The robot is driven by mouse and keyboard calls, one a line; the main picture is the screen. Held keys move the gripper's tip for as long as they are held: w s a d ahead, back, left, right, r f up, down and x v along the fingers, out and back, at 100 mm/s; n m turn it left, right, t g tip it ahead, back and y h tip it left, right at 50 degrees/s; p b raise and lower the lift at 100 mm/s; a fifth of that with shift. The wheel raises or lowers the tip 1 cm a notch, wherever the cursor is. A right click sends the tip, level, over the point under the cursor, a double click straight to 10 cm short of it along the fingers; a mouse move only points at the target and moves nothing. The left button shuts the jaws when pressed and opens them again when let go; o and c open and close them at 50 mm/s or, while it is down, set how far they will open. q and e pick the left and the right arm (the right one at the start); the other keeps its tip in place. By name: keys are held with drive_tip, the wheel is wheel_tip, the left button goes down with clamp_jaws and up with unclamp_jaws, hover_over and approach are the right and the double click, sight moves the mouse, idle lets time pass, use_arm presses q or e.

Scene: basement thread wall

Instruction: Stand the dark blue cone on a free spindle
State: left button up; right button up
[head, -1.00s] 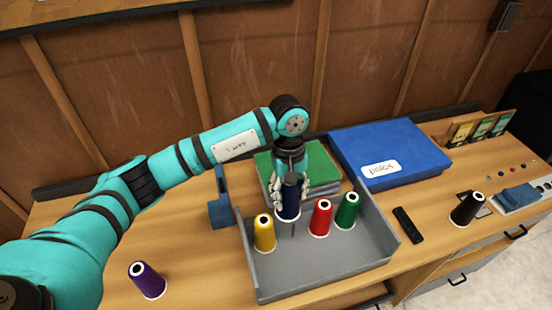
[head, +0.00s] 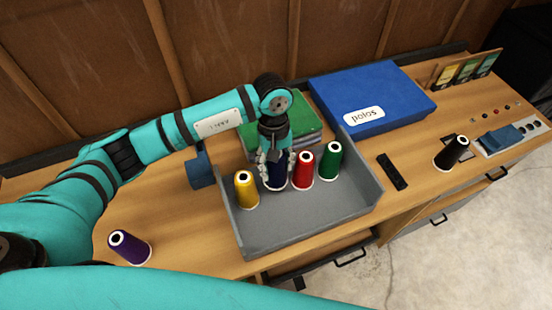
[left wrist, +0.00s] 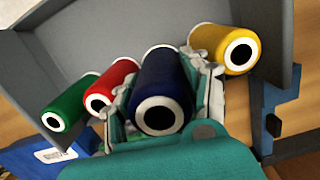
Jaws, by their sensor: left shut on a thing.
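The dark blue cone (head: 276,184) is in the grey tray (head: 300,222), between the yellow cone (head: 246,191) and the red cone (head: 303,174). My left gripper (head: 275,168) is shut on it from above. In the left wrist view the dark blue cone (left wrist: 166,82) sits between the fingers, its round end toward the camera. The green cone (head: 331,162) stands right of the red one. No bare spindle shows now; the dark blue cone's base is partly hidden, so I cannot tell whether a spindle is inside it. My right gripper is out of view.
A purple cone (head: 130,247) is on the bench at the left, a black cone (head: 451,152) at the right. Behind the tray are green-topped books (head: 304,117) and a blue box (head: 372,96). A black remote (head: 391,171) lies right of the tray. The tray's front is clear.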

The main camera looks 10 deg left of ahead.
use_arm(q)
wheel_tip(320, 180, down, 4)
drive_tip(key=b, duration=0.3)
drive_tip(key=shift+f, duration=0.25)
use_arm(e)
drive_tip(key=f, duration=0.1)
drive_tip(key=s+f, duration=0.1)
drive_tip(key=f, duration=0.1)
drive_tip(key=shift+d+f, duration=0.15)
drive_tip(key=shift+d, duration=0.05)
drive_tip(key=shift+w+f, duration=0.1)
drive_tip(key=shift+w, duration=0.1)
use_arm(q)
drive_tip(key=shift+b, duration=0.45)
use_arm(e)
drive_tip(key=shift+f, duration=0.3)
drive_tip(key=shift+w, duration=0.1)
use_arm(q)
drive_tip(key=shift+f, duration=0.1)
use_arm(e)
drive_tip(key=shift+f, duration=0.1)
